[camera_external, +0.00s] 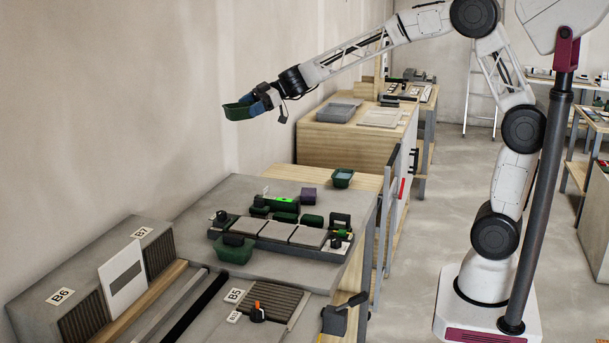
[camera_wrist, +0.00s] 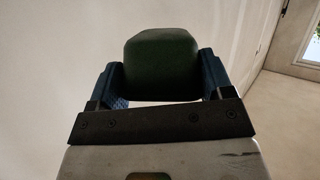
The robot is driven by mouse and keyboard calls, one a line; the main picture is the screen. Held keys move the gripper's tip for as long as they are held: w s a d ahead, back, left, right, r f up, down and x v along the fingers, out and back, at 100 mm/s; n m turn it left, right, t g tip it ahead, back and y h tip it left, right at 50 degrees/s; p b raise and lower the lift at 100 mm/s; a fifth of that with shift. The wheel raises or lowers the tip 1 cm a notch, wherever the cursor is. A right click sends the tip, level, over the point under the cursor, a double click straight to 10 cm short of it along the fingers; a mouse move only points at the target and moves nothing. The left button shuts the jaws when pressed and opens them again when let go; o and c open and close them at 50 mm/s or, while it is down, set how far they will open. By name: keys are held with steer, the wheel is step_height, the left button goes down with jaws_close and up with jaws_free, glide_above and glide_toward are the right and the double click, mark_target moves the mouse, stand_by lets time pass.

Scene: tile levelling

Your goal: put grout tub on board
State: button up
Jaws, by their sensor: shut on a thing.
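A dark green tub (camera_external: 238,111), which looks like the grout tub, is held high in the air, left of the arm. My gripper (camera_external: 257,103) is shut on it. In the wrist view the tub (camera_wrist: 162,62) sits between the two blue fingers of my gripper (camera_wrist: 160,78); its inside is hidden there. Below, a dark board (camera_external: 268,243) with several grey tiles lies on the grey bench top; I cannot tell for sure that it is the task's board. The tub is well above the bench and apart from it.
Similar green tubs stand beside the tile board (camera_external: 233,251) and farther back near the bench edge (camera_external: 342,178). Green blocks (camera_external: 285,205) and a purple block (camera_external: 309,195) lie near the board. A grey panelled box (camera_external: 95,285) stands at left. The wall is close behind.

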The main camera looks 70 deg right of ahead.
steer(key=d+f+n+g+y, duration=0.2)
steer(key=d, duration=1.8)
steer(key=n+g, duration=0.1)
steer(key=n, duration=0.1)
glide_above(299, 170)
step_height(299, 170, down, 18)
steer(key=f, duration=0.1)
steer(key=shift+a+f, duration=0.1)
steer(key=shift+f, duration=0.1)
steer(key=shift+f, duration=3.15)
steer(key=shift+f, duration=1.85)
steer(key=shift+f, duration=0.1)
